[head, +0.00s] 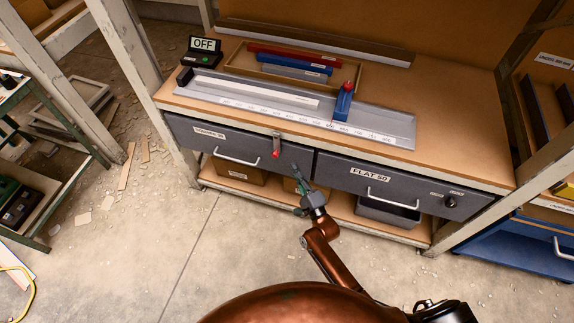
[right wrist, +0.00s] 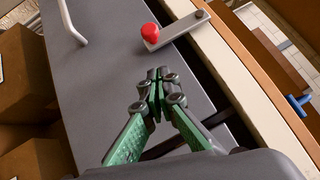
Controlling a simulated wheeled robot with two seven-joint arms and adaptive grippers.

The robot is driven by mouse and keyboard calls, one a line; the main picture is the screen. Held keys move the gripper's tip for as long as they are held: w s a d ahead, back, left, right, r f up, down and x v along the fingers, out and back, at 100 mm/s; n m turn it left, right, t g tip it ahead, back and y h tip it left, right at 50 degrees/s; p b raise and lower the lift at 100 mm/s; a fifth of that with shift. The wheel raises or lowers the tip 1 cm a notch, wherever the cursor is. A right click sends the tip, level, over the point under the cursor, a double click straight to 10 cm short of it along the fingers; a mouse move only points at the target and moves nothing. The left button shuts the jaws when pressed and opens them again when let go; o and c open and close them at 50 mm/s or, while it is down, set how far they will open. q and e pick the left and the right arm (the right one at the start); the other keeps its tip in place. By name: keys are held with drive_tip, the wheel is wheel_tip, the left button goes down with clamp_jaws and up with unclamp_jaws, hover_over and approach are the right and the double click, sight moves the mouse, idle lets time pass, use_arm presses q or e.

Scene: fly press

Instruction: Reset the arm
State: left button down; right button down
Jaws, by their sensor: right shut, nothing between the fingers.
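My right gripper (head: 303,179) is shut and empty in front of the workbench drawers in the head view. In the right wrist view its green fingers (right wrist: 158,90) meet at the tips, apart from the red knob. A small metal arm (head: 276,141) with a red knob (head: 276,154) hangs down at the front of the left drawer, just up and left of my gripper. In the right wrist view the metal arm (right wrist: 176,31) and red knob (right wrist: 151,32) are beyond the fingertips. My left gripper is not in view.
The left drawer (head: 240,145) and the "FLAT 50" drawer (head: 400,186) look shut, with white handles. A grey measuring tray (head: 380,119) with a blue block (head: 344,99) lies on the bench. An "OFF" box (head: 203,50) stands behind. The floor (head: 180,240) in front is mostly clear.

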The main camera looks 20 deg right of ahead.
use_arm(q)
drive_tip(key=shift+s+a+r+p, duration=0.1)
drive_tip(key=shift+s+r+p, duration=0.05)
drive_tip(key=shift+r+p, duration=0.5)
use_arm(e)
drive_tip(key=v, duration=0.8)
drive_tip(key=shift+s, duration=0.45)
drive_tip(key=shift+a, duration=0.15)
